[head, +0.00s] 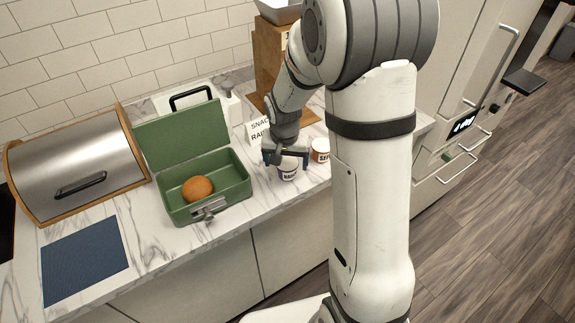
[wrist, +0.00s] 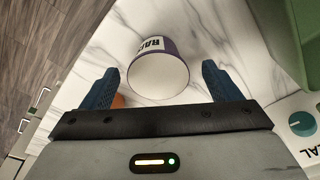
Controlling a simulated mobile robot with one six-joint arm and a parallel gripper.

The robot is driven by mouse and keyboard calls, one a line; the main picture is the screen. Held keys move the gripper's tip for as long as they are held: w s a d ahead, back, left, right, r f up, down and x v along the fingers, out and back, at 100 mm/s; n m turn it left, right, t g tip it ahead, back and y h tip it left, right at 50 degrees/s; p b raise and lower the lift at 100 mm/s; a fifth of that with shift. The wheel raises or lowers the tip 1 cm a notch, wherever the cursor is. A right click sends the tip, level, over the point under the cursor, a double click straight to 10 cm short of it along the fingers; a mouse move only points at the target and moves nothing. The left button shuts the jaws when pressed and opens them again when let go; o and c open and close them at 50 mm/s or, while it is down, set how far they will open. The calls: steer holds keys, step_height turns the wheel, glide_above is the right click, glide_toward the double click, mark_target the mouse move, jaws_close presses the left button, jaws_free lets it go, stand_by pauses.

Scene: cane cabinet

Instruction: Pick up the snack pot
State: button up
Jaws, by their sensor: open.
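A small purple pot with a white lid and a printed label (head: 288,171) stands on the marble counter, right of the green lunch box. In the wrist view the same pot (wrist: 158,72) lies ahead of and between my two blue fingertips. My gripper (head: 285,158) is open just above and behind the pot in the head view. In the wrist view my gripper (wrist: 160,88) has clear space between each finger and the pot. A second pot, orange-brown with a white label (head: 320,151), stands to the right, partly hidden by my arm.
The open green lunch box (head: 237,180) holds an orange round item (head: 198,189). A white sign (head: 259,131) stands behind my gripper. A steel bread box (head: 80,165) and a blue mat (head: 85,260) are at the left. The counter's front edge is close to the pot.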

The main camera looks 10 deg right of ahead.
mark_target(287, 163)
steer(key=shift+w+d+f, duration=0.15)
steer(key=shift+w+f, duration=0.05)
steer(key=shift+f, duration=0.65)
steer(key=shift+w+d+f, duration=0.1)
steer(key=shift+w+f, duration=0.05)
steer(key=shift+f, duration=0.65)
steer(key=shift+c, duration=0.4)
steer(key=c, duration=1)
